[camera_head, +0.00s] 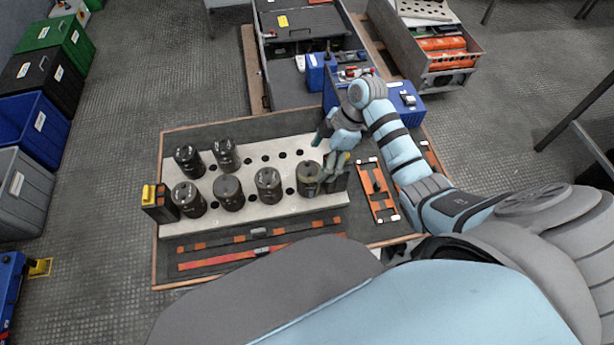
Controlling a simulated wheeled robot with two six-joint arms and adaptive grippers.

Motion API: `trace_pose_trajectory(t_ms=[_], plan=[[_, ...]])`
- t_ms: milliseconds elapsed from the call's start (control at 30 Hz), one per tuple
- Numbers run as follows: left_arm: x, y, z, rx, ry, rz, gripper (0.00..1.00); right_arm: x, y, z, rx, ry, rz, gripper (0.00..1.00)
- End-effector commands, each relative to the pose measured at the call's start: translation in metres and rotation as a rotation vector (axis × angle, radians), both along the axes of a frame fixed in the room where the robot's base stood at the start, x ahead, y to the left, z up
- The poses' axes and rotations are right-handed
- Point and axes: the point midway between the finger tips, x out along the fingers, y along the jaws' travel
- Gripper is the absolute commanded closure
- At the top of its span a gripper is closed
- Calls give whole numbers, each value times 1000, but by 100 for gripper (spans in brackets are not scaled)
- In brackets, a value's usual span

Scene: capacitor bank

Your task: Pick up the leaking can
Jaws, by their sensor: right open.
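Several dark cylindrical cans stand upright in a pale rack with round holes (290,148). The can at the right end of the front row (308,179) has a greenish, stained-looking top, unlike the darker others; I cannot make out any drip. The other front cans (268,186) and the two back cans (226,155) stand to the left. My left gripper is out of view.
Orange-and-black straps (262,233) lie along the table's front, and an orange frame (378,192) lies right of the rack. A yellow-topped black box (159,203) stands at the left end. Blue boxes (405,98) stand behind my right arm. Coloured bins (35,122) line the left.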

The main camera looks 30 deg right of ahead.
Motion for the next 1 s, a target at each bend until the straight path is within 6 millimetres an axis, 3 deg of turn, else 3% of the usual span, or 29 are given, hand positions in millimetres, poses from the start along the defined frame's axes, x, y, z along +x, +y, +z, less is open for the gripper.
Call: trace_pose_trajectory(t_ms=[167, 400, 667, 1000], plan=[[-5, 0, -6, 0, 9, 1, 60, 3, 11, -26, 1, 0, 0, 19], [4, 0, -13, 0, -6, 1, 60, 10, 28, -66, 0, 1, 1, 19], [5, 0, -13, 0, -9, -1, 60, 11, 31, -72, -1, -1, 1, 19], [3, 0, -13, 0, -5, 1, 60, 11, 31, -71, -1, -1, 1, 74]])
